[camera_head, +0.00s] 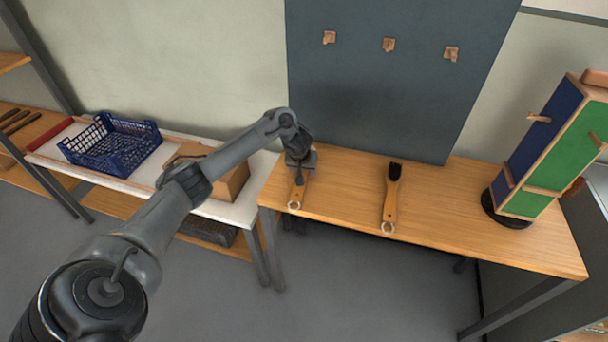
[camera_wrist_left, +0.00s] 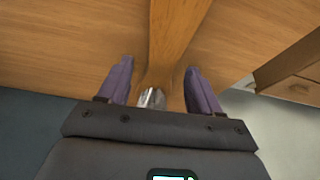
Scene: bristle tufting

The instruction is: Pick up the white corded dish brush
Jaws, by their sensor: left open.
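A wooden-handled brush (camera_head: 298,192) lies on the wooden table with a pale loop at its near end. My left gripper (camera_head: 299,175) is over it and hides its far end, so I cannot see its bristle colour. In the left wrist view the wooden handle (camera_wrist_left: 175,35) runs between the two purple fingers of my open left gripper (camera_wrist_left: 160,65), with a gap on each side. A small whitish-grey loop (camera_wrist_left: 152,98) shows at the handle's end near the palm. A second wooden brush (camera_head: 390,205), with black bristles and a pale loop, lies to the right. My right gripper is not in view.
A grey board (camera_head: 375,100) with three wooden hooks stands behind the wooden table (camera_head: 460,215). A blue and green panelled stand (camera_head: 550,150) is at the table's right. A blue basket (camera_head: 112,145) and cardboard box (camera_head: 232,183) are on the white table at left.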

